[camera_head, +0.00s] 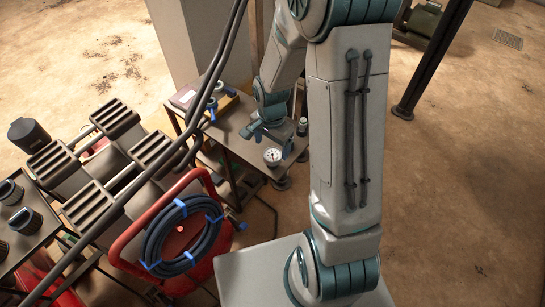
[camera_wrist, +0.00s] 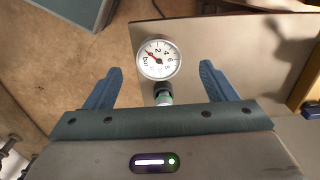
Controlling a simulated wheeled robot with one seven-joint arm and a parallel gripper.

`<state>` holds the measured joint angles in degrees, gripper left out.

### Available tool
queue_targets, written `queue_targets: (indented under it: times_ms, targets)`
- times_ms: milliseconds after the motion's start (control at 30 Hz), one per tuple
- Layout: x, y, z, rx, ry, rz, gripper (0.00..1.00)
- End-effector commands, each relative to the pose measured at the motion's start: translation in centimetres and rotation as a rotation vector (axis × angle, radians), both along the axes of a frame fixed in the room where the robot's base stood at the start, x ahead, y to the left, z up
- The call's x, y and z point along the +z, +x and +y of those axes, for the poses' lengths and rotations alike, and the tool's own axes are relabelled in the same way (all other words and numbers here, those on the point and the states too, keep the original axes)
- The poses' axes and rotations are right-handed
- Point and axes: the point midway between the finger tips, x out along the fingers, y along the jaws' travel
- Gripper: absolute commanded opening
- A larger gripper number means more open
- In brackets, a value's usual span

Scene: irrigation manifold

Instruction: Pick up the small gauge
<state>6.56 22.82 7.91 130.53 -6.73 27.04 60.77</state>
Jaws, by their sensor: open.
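The small gauge has a round white dial with dark numbers, the word "bar" and a red needle. It stands near the front edge of a small metal table (camera_head: 238,143). In the head view, the gauge (camera_head: 272,157) is just below my gripper (camera_head: 268,140). In the wrist view, the gauge (camera_wrist: 159,60) lies between the blue fingers of my gripper (camera_wrist: 160,69), with a gap on both sides. A short dark and green fitting shows below the dial, partly hidden by the gripper body. My gripper is open and empty.
A tablet-like panel (camera_head: 184,97) lies at the table's back left. A red reel with blue hose (camera_head: 183,237) and thick dark cables are at left. Open floor (camera_head: 465,170) lies right.

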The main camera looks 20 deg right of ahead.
Motion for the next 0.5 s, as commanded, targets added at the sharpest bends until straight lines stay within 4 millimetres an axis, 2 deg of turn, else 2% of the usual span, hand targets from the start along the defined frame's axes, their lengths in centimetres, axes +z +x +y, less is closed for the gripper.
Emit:
queue_targets:
  times_ms: [167,500]
  targets:
    - [-1.1,-0.1,-0.1,0.0,0.0,0.002,0.78]
    - [-5.3,0.0,-0.2,0.0,0.0,0.001,0.78]
